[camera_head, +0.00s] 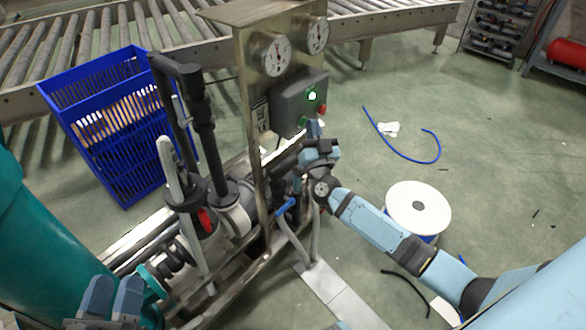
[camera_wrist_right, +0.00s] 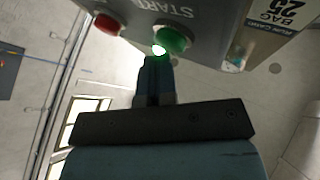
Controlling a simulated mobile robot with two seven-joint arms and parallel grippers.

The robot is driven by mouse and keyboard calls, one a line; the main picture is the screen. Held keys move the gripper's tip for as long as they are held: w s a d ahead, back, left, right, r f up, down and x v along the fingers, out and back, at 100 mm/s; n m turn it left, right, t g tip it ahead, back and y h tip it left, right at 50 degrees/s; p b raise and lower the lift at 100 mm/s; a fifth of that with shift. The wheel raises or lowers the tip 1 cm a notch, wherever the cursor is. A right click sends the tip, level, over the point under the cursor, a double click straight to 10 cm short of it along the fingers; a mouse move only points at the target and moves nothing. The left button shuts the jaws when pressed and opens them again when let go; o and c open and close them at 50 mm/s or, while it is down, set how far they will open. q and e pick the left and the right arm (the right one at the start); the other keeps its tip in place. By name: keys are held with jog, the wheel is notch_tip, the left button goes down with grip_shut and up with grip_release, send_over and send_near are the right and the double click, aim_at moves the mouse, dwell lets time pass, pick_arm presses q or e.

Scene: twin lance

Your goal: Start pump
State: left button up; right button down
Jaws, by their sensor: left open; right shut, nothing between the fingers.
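The pump's grey control box (camera_head: 300,103) is on the steel panel, below two gauges. It has a green button (camera_head: 303,122), a red button (camera_head: 322,109) and a lit green-white lamp (camera_head: 312,95). In the right wrist view, the green button (camera_wrist_right: 173,40) is beside the word START and the red button (camera_wrist_right: 107,24) is to its left. My right gripper (camera_head: 315,128) is shut and empty, its tips (camera_wrist_right: 157,60) close to the green button's edge; I cannot tell whether they touch. A bright glow shows by the tips. My left gripper (camera_head: 112,297) is open and empty at lower left.
Pump pipes and a red-marked valve (camera_head: 205,220) stand between my grippers. A blue crate (camera_head: 120,125) is at left, before a roller conveyor (camera_head: 60,45). A white-topped spool (camera_head: 418,208) is near my right arm. A blue hose (camera_head: 400,150) lies on open floor.

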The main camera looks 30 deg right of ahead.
jog(key=shift+s+d+p, duration=0.15)
jog(key=shift+s+p, duration=0.2)
jog(key=shift+p, duration=0.05)
jog(key=s+d+p, duration=0.2)
jog(key=s+p, duration=0.1)
jog(key=s, duration=0.2)
jog(key=shift+s+d+p, duration=0.15)
jog(key=shift+s+p, duration=0.15)
dwell(0.5)
